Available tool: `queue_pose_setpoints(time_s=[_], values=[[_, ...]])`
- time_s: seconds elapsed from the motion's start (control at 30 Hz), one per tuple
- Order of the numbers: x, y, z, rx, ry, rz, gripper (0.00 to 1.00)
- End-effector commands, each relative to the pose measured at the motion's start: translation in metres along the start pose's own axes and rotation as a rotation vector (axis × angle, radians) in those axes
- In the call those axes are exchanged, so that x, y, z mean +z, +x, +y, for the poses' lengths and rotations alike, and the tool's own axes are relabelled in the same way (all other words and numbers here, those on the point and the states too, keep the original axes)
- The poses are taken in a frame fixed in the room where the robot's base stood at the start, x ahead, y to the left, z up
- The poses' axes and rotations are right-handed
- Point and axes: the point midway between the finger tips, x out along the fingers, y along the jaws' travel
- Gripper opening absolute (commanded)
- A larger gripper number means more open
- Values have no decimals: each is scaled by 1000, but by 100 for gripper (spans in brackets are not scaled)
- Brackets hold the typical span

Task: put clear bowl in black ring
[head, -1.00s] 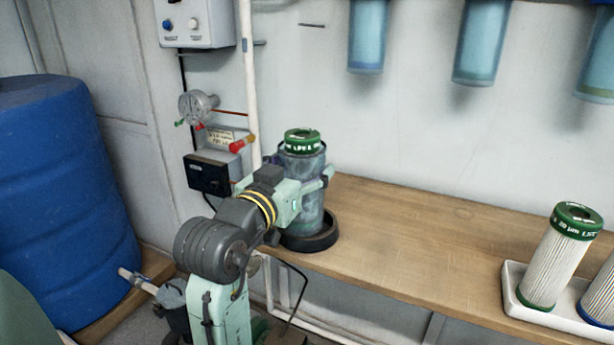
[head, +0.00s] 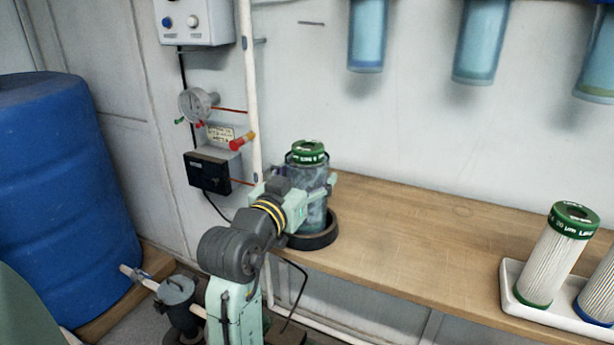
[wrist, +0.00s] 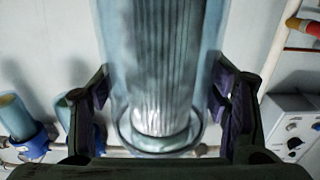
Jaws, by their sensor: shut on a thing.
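The clear bowl (head: 313,212) is a bluish see-through cylinder, standing about upright. A pleated white filter (wrist: 155,75) shows inside it in the wrist view, and a green cap (head: 307,152) shows at its top in the head view. My gripper (head: 309,185) is shut on the bowl's upper part, with a finger on each side; it also shows in the wrist view (wrist: 161,88). The black ring (head: 322,240) lies on the bench directly below the bowl. The bowl's lower end appears within the ring's opening; whether it touches the bottom is hidden.
A white pipe (head: 250,100) and control boxes (head: 207,172) are on the wall behind. A blue barrel (head: 65,200) stands left.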

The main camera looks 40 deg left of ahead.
Motion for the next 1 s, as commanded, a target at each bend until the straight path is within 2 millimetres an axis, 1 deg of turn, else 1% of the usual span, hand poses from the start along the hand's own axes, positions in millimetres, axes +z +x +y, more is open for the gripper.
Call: queue_pose_setpoints(time_s=[0.17,0.2,0.4,0.5,0.77,0.87,0.97,1.0], values=[[4,0,0,0,1,3,11],[3,0,0,-1,0,0,71],[3,0,0,0,0,0,84],[3,0,0,0,0,0,89],[3,0,0,0,0,0,89],[-3,0,0,0,1,0,89],[0,-13,-1,-2,-1,3,89],[1,-20,-1,-3,0,2,89]])
